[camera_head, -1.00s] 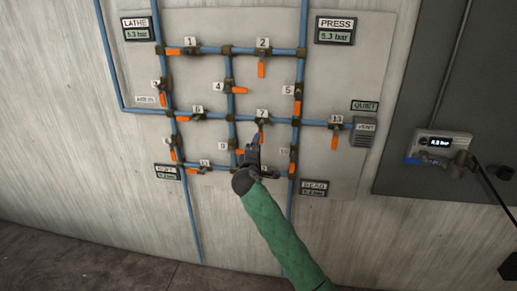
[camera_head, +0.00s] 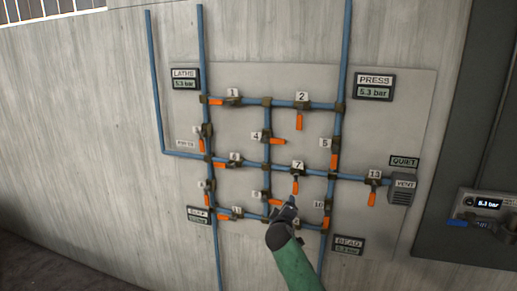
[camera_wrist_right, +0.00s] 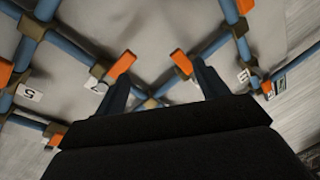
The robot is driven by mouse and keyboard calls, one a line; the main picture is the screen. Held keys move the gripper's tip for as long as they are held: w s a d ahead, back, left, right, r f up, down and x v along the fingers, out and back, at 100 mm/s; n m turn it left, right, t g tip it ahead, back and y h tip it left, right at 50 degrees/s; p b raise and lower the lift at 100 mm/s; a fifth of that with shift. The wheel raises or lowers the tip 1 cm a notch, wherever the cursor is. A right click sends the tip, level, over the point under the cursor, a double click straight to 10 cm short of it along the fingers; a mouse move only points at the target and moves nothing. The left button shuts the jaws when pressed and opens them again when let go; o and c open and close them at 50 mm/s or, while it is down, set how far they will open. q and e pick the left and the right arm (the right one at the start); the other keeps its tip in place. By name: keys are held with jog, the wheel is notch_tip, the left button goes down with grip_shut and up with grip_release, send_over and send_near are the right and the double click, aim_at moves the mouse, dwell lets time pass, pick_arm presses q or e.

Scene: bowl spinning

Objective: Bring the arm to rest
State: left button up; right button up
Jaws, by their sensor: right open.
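A pale panel (camera_head: 240,85) on the wall carries a grid of blue pipes with several numbered valves with orange handles. My right gripper (camera_head: 291,203) is in front of the panel, just below the downward-pointing handle of valve 7 (camera_head: 296,187). In the right wrist view my right gripper (camera_wrist_right: 160,82) has its two fingers apart, with nothing between them. The valve 7 handle (camera_wrist_right: 122,65) shows near the left fingertip; another orange handle (camera_wrist_right: 181,62) is near the right one. I cannot tell whether either touches. My left gripper is not in view.
Gauges labelled LATHE (camera_head: 185,79) and PRESS (camera_head: 374,87) sit at the panel's upper corners. A grey vent (camera_head: 402,189) is at right, near valve 13 (camera_head: 373,194). The wall left of the pipes is bare.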

notch_tip(320, 180, down, 19)
jog(key=s+d+m+g+y, duration=0.2)
jog(key=m+g, duration=0.2)
jog(key=s+d+f+m+g+y, duration=0.1)
jog(key=s+f+g, duration=0.1)
jog(key=s+f, duration=0.85)
jog(key=s+d+f+m+g, duration=0.2)
jog(key=s+f, duration=0.4)
jog(key=f, duration=0.9)
jog(key=s+d+f+g, duration=0.1)
jog(key=s+f+g, duration=0.1)
jog(key=s+f, duration=0.7)
jog(key=s+d+f+g, duration=0.2)
jog(key=s+f, duration=0.5)
jog(key=s, duration=0.5)
jog(key=s+f+g, duration=0.1)
jog(key=s+f, duration=0.3)
jog(key=s, duration=0.8)
jog(key=s+f+g, duration=0.1)
jog(key=s+f, duration=0.3)
jog(key=s, duration=0.8)
jog(key=shift+d+f+m+g, duration=0.25)
jog(key=shift+d+m+g, duration=0.05)
jog(key=shift+d+m, duration=0.1)
